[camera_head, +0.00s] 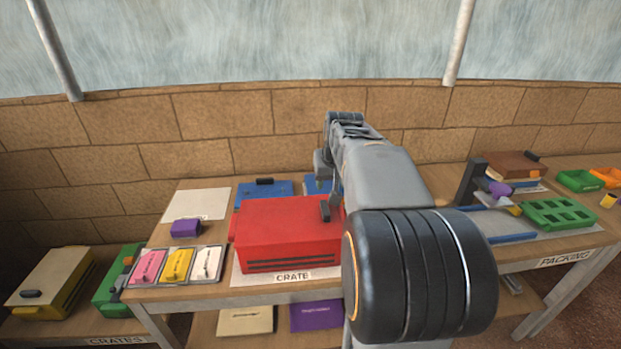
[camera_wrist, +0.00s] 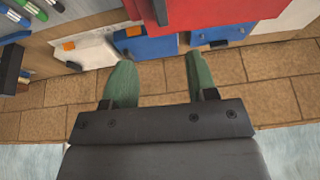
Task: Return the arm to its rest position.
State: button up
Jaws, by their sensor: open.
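My arm reaches out over the table (camera_head: 190,294) in the head view, its large black joint close to the camera. In the wrist view my gripper (camera_wrist: 160,78) shows two green fingers apart with nothing between them. Beyond the fingertips in that view are a red crate (camera_wrist: 215,12) and a blue crate (camera_wrist: 145,46). In the head view the red crate (camera_head: 280,232) sits on a white sheet marked CRATE, just left of my arm. My arm hides its right end and part of the blue things behind it. The gripper's fingers are hard to make out there.
A purple block (camera_head: 186,228) and a tray of pink, yellow and white pieces (camera_head: 176,282) lie left of the red crate. A green tray (camera_head: 557,213) and a dark upright post (camera_head: 470,183) stand at right. A brick wall (camera_head: 230,124) runs behind the table.

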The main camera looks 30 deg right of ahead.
jog(key=shift+r, duration=0.2)
jog(key=s+a+f+n+y+p, duration=0.1)
jog(key=s+a+f+n, duration=0.1)
jog(key=s+a, duration=0.4)
jog(key=s+a+f+n+p, duration=0.1)
jog(key=s+a+f+n, duration=0.2)
jog(key=a, duration=1.2)
jog(key=s+f, duration=0.2)
jog(key=s, duration=0.1)
jog(key=shift+s+a+f+g+y, duration=0.2)
jog(key=shift+s+g+y, duration=0.1)
jog(key=shift+s+y, duration=0.1)
